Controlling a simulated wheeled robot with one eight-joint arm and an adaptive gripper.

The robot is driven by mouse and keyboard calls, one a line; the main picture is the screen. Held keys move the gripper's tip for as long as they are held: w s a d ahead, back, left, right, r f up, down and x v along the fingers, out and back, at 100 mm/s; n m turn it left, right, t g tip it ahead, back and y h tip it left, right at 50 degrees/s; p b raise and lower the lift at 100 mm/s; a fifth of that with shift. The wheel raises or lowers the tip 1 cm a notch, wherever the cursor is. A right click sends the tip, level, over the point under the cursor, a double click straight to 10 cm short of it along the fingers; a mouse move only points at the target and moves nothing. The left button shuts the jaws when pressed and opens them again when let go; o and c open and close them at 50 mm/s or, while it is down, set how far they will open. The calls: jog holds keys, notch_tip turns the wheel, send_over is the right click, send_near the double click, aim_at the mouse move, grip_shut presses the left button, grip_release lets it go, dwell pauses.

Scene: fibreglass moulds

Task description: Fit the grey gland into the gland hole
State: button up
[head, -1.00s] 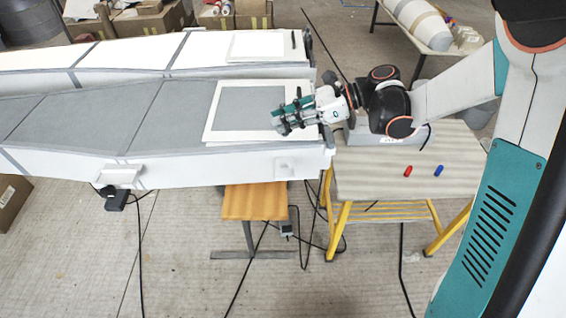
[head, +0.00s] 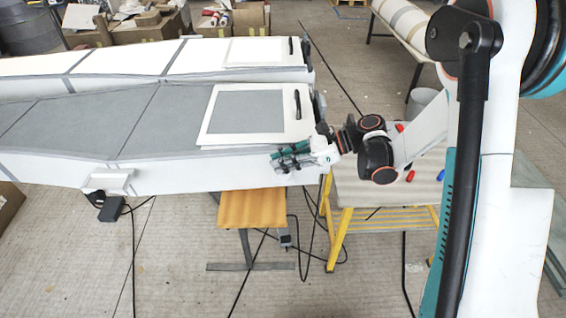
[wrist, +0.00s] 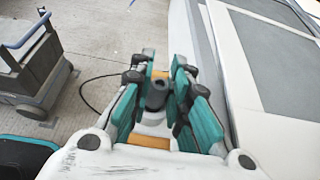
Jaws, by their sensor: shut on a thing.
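My gripper (head: 288,158) is at the front side of the near mould (head: 180,175), close to its right end. In the wrist view my gripper (wrist: 162,85) is shut on the grey gland (wrist: 156,94), a dark grey, ring-like piece between the teal fingers. The gland is too small to make out in the head view. I cannot make out the gland hole in any view; the part of the mould's side behind my gripper is hidden.
A white frame with a grey panel (head: 245,112) lies on the mould. An orange stool (head: 252,208) stands below. A yellow-legged table (head: 385,195) with small red (head: 410,176) and blue (head: 441,175) pieces is at right. The wrist view shows a cart (wrist: 35,72).

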jog(key=shift+s+f+b, duration=0.15)
jog(key=shift+f+b, duration=0.25)
jog(key=shift+b, duration=0.1)
jog(key=o, duration=0.8)
jog(key=shift+r+p, duration=0.45)
jog(key=shift+p, duration=0.1)
jog(key=p+v, duration=0.3)
jog(key=v, duration=0.9)
